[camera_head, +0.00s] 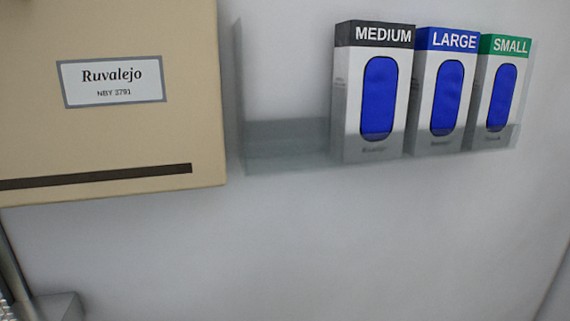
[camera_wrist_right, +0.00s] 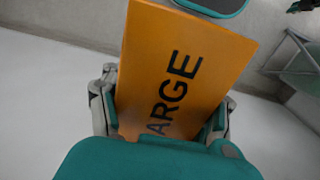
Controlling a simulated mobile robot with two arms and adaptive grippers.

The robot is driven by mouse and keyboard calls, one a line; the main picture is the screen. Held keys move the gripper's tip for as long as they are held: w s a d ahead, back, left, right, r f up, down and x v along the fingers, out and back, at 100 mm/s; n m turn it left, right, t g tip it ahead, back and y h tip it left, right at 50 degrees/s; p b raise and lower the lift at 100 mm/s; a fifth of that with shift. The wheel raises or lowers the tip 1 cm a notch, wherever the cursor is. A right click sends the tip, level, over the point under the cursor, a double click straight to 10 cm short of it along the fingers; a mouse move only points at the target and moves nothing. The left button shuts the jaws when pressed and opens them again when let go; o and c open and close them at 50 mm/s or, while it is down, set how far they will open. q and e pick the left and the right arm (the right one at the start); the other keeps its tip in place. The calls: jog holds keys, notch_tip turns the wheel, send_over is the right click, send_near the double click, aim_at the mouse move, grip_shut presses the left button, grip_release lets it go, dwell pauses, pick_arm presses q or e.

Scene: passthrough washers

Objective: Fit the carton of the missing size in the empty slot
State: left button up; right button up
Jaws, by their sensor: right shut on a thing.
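A clear wall holder (camera_head: 285,159) shows in the head view. It holds a MEDIUM carton (camera_head: 346,135), a LARGE carton (camera_head: 418,125) and a SMALL carton (camera_head: 487,120), side by side and upright, each white with a blue oval. Their top bands are dark grey, blue and green. The slot at the holder's left end is empty. In the right wrist view my right gripper (camera_wrist_right: 165,105) is shut on an orange carton (camera_wrist_right: 190,50), with a finger on each side. Its black letters read "ARGE"; any letter before them is hidden. My left gripper is not in view.
A beige box (camera_head: 110,130) labelled "Ruvalejo NBY 3791" is left of the holder, close to its empty end. The pale wall below the holder is clear. A metal frame (camera_wrist_right: 295,55) stands at the right of the wrist view.

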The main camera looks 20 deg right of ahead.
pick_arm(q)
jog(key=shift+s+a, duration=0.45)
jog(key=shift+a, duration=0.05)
